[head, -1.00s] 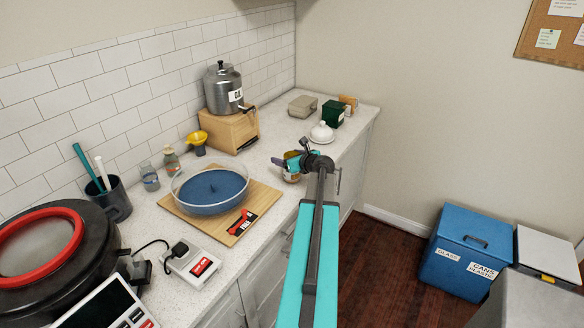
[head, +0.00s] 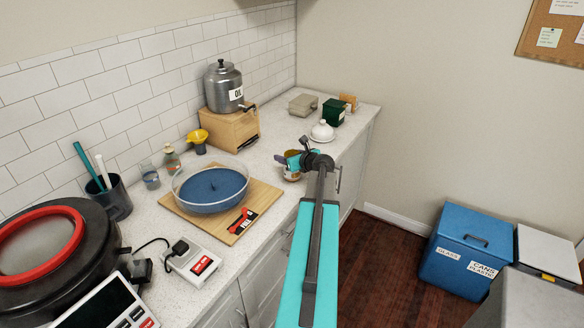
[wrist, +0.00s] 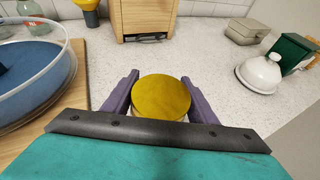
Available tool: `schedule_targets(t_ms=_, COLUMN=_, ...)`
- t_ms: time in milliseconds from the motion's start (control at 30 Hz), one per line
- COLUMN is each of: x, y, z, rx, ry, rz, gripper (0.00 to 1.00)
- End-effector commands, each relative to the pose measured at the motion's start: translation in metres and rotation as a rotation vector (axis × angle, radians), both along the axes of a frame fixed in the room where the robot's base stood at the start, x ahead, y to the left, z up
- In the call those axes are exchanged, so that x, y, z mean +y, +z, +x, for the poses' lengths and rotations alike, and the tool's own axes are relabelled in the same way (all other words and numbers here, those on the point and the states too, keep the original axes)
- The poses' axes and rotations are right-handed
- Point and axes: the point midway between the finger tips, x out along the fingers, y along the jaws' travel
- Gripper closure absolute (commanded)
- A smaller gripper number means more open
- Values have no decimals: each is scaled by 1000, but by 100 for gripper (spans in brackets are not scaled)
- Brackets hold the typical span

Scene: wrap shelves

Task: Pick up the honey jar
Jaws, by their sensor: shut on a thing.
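The honey jar (wrist: 161,96) has a round gold lid and stands upright in the wrist view. In the head view the jar (head: 291,172) is partly hidden behind my arm. My gripper (wrist: 160,100) is shut on the jar, with one purple finger on each side of it. It also shows in the head view (head: 288,160). I cannot tell whether the jar's base touches the counter.
A glass bowl of blue liquid (head: 212,188) on a wooden board (head: 262,194) is left of the jar. A white domed dish (head: 322,131) is beyond it at right. A wooden box (head: 228,129) bears a metal oil urn (head: 223,84). The counter's front edge is close.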

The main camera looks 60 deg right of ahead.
Motion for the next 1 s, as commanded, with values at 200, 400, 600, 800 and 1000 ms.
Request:
schedule_targets(t_ms=200, x=0, y=1, z=0, rx=-1, ry=0, rz=0, gripper=88)
schedule_targets(t_ms=400, x=0, y=5, z=0, rx=-1, ry=0, rz=0, gripper=88)
schedule_targets(t_ms=600, x=-1, y=17, z=-1, rx=-2, ry=-2, rz=-2, gripper=88)
schedule_targets(t_ms=800, x=-1, y=34, z=0, rx=-2, ry=-1, rz=-3, gripper=88)
schedule_targets(t_ms=1000, x=15, y=37, z=-19, rx=-1, ry=-2, rz=-2, gripper=88)
